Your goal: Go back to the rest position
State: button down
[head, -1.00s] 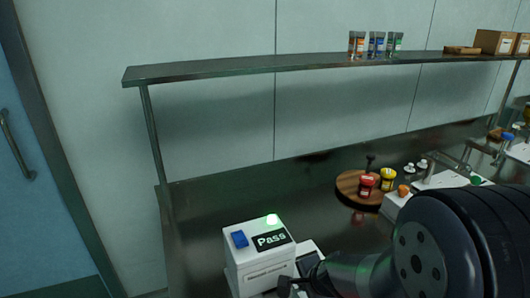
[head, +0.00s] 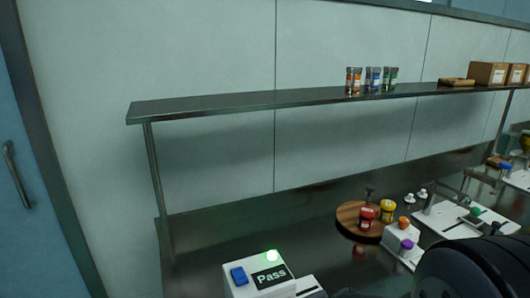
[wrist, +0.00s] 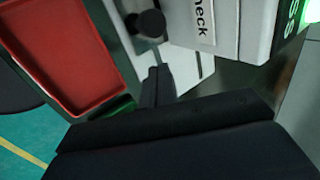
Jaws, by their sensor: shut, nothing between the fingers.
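My gripper (wrist: 157,85) shows in the wrist view with its dark fingers together and nothing between them. It points toward a white box with the word "Check" (wrist: 240,35) and a lit green panel, and it looks apart from the box. In the head view the gripper is out of frame. Only a dark part of my arm shows at the bottom right.
A red tray (wrist: 70,45) lies left in the wrist view. A round wooden board (head: 350,212) holds a red jar (head: 366,218) and a yellow jar (head: 388,210). Above the counter runs a shelf (head: 220,103) with several small jars and boxes. The counter's left part looks bare.

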jog(key=b+x, duration=0.5)
jog(key=x, duration=0.3)
jog(key=shift+f, duration=0.15)
jog(key=shift+a, duration=0.3)
jog(key=shift+d, duration=0.1)
